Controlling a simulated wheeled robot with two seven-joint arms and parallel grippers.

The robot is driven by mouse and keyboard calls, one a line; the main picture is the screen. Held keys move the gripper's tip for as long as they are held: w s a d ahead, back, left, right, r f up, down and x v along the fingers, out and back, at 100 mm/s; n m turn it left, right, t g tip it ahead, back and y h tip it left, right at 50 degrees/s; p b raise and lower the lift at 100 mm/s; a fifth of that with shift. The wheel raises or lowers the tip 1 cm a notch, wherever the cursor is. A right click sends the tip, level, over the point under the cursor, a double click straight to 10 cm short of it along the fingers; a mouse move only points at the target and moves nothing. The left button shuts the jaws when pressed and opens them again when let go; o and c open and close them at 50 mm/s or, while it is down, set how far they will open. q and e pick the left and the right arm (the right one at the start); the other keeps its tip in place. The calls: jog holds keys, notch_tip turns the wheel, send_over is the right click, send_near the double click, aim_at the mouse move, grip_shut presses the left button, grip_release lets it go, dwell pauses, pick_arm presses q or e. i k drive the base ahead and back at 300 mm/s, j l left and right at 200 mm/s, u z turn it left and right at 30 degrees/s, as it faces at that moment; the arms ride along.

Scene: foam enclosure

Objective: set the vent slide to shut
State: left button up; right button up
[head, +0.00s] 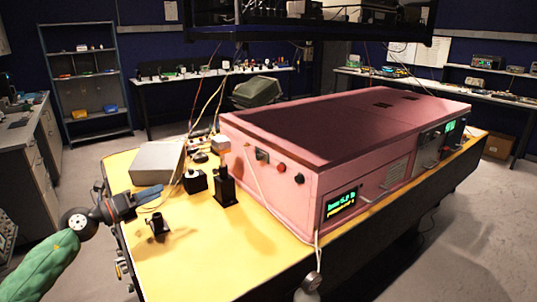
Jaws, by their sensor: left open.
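The pink foam enclosure (290,205) stands on a yellow-topped table (215,262). My left gripper (150,194), with blue fingers, is open over the table's left end. It is well apart from the enclosure and holds nothing that I can see. My right gripper is not clearly in view.
Loose cables run there. The table's front left is clear. A dark rack (310,22) hangs overhead.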

aim_at(262, 156)
jog(key=i+l, duration=0.2)
jog(key=l, duration=0.15)
jog(key=i+l, duration=0.2)
jog(key=l, duration=0.2)
jog(key=i+l, duration=0.2)
jog(key=l, duration=0.15)
